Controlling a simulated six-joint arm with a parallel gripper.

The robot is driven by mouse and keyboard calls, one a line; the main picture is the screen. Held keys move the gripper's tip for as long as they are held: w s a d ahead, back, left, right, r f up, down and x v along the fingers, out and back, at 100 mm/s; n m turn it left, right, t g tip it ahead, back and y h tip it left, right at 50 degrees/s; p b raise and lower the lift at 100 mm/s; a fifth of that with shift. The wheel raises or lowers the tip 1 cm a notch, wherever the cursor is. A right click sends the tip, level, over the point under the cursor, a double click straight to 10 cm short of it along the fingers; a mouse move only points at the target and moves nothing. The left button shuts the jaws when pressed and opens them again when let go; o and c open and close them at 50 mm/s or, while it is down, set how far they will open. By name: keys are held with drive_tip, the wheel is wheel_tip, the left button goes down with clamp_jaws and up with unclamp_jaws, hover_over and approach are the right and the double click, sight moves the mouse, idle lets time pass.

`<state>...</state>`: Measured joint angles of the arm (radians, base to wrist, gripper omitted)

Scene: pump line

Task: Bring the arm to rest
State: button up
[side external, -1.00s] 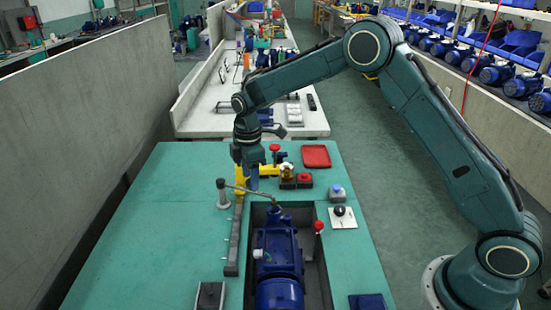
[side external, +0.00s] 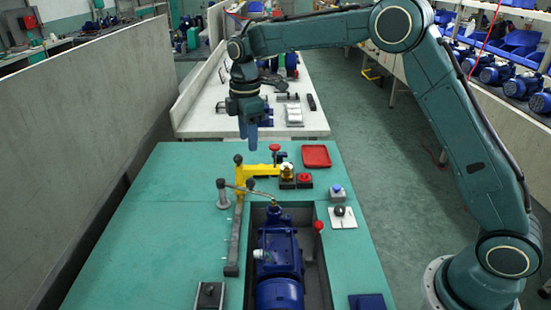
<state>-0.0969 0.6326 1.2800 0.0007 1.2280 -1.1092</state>
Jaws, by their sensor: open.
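My gripper (side external: 248,136) hangs pointing down above the far part of the green table (side external: 150,230). It is open and nothing shows between its fingers. It is apart from the yellow bracket (side external: 258,171), which stands below it on the table. A blue pump (side external: 278,252) lies in the dark recess in the table, nearer the camera. A metal lever (side external: 248,189) reaches from a grey post (side external: 222,194) to the pump's far end.
A red tray (side external: 316,156) lies at the table's far right. Red buttons (side external: 304,178) and a blue-capped piece (side external: 337,192) stand nearby. A white bench (side external: 200,110) with parts lies behind. A grey wall (side external: 80,130) runs along the left. The table's left side is clear.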

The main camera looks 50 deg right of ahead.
idle(0.3)
drive_tip(key=s+d+r+m+t, duration=0.1)
drive_tip(key=s+d+r+m, duration=0.15)
drive_tip(key=s+r, duration=0.5)
drive_tip(key=s+d+r+m+t, duration=0.15)
drive_tip(key=s+r+m, duration=0.3)
drive_tip(key=s, duration=0.55)
drive_tip(key=s+f+m+t, duration=0.1)
drive_tip(key=s+f+m, duration=0.1)
drive_tip(key=s, duration=0.7)
drive_tip(key=s+d+f+m+t, duration=0.1)
drive_tip(key=s+m, duration=0.3)
drive_tip(key=s, duration=0.6)
drive_tip(key=shift+d+f+m+t, duration=0.15)
drive_tip(key=shift+f+m+t, duration=0.25)
drive_tip(key=shift+t, duration=0.15)
